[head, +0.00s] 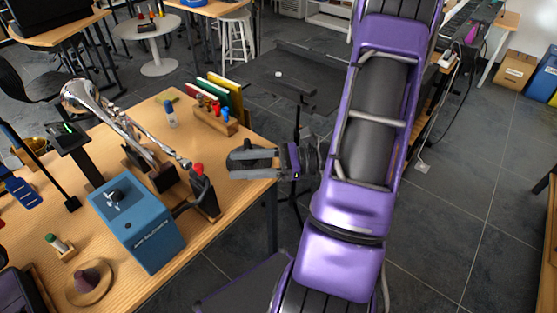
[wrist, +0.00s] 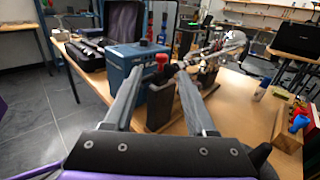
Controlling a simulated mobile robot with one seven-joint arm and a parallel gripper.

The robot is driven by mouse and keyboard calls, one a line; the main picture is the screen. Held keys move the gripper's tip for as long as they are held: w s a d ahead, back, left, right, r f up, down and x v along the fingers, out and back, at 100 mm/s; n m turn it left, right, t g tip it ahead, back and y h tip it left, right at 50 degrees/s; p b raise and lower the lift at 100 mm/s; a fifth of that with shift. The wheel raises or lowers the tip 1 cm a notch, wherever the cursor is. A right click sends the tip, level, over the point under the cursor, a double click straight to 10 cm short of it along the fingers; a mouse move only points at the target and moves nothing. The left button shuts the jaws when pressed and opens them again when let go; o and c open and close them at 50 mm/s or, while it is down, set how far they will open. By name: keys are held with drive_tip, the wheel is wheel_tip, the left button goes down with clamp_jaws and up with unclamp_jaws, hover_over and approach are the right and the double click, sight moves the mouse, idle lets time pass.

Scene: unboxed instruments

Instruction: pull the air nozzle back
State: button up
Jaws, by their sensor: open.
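A black upright piece with a red top (head: 198,169), which I take to be the air nozzle, stands near the table's right edge. A dark hose runs from it toward a blue box (head: 140,228). In the wrist view the red top (wrist: 162,59) shows between my finger tips, farther off, with the blue box (wrist: 126,58) behind it to the left. A silver instrument (head: 115,115) lies on dark cradles, its narrow end close to the red top. My gripper (head: 233,164) is open and empty, right of the red top and apart from it.
A wooden rack (head: 216,121) with coloured bottles and upright folders stands at the table's back right. A small blue-white bottle (head: 170,114) stands beside it. A black music stand (head: 290,82) is behind my gripper. The wooden table (head: 215,235) is bare at its right front.

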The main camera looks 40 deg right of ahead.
drive_tip(key=v, duration=0.8)
